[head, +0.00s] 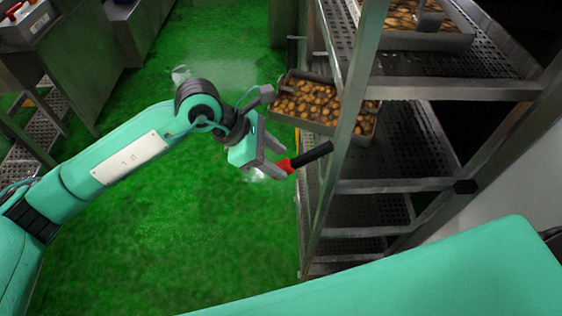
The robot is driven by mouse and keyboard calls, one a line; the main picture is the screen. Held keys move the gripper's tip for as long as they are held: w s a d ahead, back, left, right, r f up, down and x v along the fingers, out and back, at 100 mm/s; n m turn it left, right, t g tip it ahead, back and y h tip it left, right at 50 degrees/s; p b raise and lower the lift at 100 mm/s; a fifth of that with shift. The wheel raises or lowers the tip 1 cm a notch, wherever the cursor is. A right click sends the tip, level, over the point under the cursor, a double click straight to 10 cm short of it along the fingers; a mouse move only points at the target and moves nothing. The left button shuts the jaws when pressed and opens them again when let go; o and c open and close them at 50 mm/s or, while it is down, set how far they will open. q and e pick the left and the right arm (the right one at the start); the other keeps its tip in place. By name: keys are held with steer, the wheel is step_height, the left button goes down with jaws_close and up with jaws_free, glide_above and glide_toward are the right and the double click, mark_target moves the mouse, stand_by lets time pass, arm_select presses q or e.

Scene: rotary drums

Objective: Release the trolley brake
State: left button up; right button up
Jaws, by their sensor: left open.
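The trolley (345,130) is a tall metal rack with perforated shelves on the right. A lever with a black grip (314,155) and a red end (287,165) shows at its near left post; it looks like the brake lever. My left gripper (281,160) is open, with its fingertips at the red end of the lever. I cannot tell whether the fingers touch it, and part of the red end is hidden by them. My right gripper is not in view.
A tray of brown round pieces (322,105) juts from a shelf above the lever. Another filled tray (412,22) is higher up. Metal counters (70,60) and steps (45,130) stand at left. The green floor (190,230) between is mostly clear.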

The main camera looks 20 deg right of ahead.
arm_select(q)
steer(key=b+v, duration=0.3)
steer(key=v, duration=0.8)
steer(key=shift+a+r+b, duration=0.25)
steer(key=shift+r+b, duration=0.05)
